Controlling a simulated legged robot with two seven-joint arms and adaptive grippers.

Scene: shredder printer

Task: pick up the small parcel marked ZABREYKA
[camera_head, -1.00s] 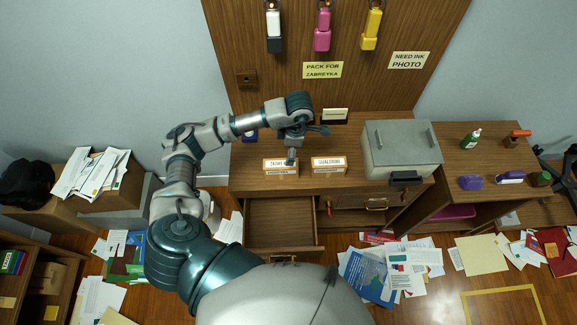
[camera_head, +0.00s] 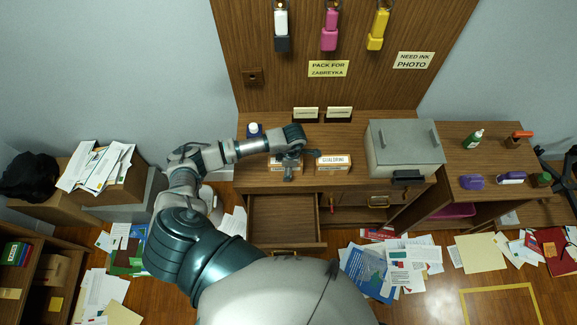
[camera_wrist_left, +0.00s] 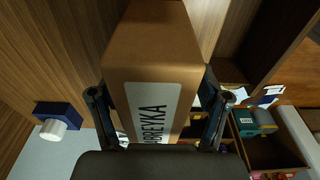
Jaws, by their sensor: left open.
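The small parcel marked ZABREYKA (camera_wrist_left: 150,45) is a brown box with a white label. In the wrist view it fills the middle, its label reading "BREYKA" in part. My left gripper (camera_wrist_left: 160,118) is open, with one finger on each side of the parcel; I cannot tell whether they touch it. In the head view my left gripper (camera_head: 288,168) is in front of the left parcel (camera_head: 274,167) on the desk and hides most of its label. My right gripper is not in view.
A second labelled parcel (camera_head: 333,162) stands just right of the gripper. A grey metal box (camera_head: 404,147) is further right. An open drawer (camera_head: 283,217) juts out below. A blue ink bottle (camera_head: 254,131) and two cards (camera_head: 339,113) stand behind. Papers litter the floor.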

